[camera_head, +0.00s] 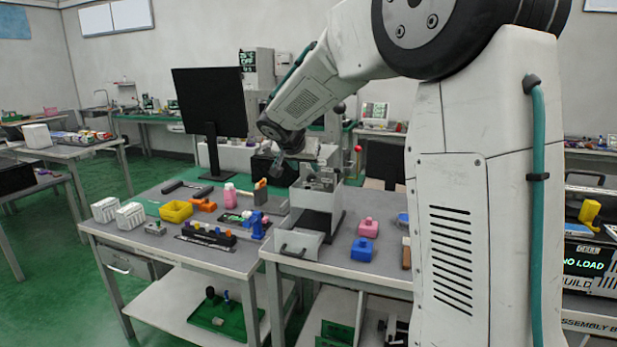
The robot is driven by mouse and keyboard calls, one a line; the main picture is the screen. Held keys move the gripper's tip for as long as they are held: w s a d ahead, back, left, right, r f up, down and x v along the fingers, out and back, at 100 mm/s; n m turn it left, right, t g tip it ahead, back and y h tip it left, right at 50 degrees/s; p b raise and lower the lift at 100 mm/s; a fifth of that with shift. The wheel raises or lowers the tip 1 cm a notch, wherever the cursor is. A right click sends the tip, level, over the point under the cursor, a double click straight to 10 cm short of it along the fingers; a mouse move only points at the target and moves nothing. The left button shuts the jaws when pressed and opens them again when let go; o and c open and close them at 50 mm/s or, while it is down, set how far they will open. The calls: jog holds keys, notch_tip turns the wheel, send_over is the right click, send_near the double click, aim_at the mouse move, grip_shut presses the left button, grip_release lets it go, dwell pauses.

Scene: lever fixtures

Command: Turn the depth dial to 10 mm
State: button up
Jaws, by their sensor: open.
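My white arm reaches from the upper right down toward the middle of the picture. My gripper (280,164) is small at its end, with the jaws open and nothing visible between them. It is above the workbench, just left of the top of a white box-shaped fixture (316,195) with metal parts on top. I cannot make out a depth dial or any mm scale at this size, so its setting cannot be told. Whether my gripper touches the fixture cannot be told.
A black monitor (209,98) stands left of my gripper. The grey bench (150,243) holds a yellow bin (176,211), a pink bottle (230,194) and white boxes. A blue block (362,250) and a pink block (368,228) sit right of the fixture. Green floor is free at left.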

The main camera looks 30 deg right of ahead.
aim_at(310, 177)
jog(key=x, duration=0.4)
jog(key=w+x, duration=0.1)
jog(key=x, duration=0.3)
jog(key=shift+w+d, duration=0.1)
jog(key=shift+w, duration=0.05)
grip_shut()
